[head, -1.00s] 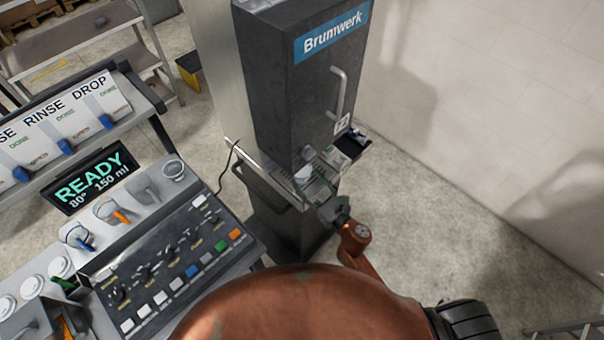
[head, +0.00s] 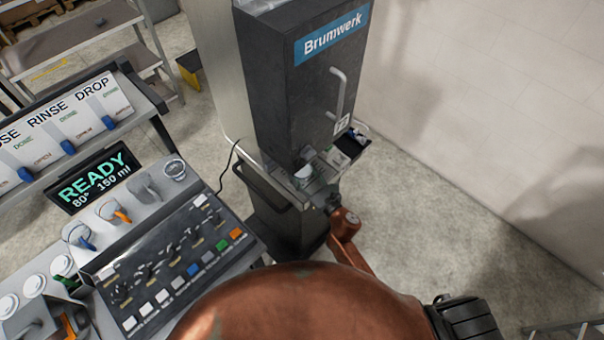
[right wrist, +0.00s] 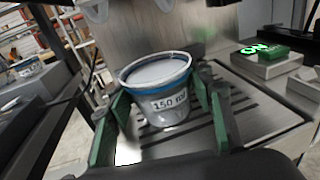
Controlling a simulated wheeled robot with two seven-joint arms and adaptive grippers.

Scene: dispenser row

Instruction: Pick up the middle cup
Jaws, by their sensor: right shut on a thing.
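A translucent cup with a blue band and a "150 ml" label (right wrist: 160,92) is upright between the green-padded fingers of my right gripper (right wrist: 160,118), which is shut on it. The cup is over a slotted drip tray (right wrist: 262,112); I cannot tell whether its base touches the tray. In the head view, my right gripper (head: 318,190) reaches under the dark Brumwerk dispenser (head: 300,90), and the cup (head: 303,172) shows as a small white shape there. A similar cup (right wrist: 27,68) shows at the far left of the wrist view. My left gripper is not in view.
A control panel (head: 175,265) with buttons and a "READY 80° 150 ml" display (head: 95,180) stand to the left. A small block with a green "ON" sign (right wrist: 265,62) sits right of the cup. Open floor (head: 420,230) lies to the right.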

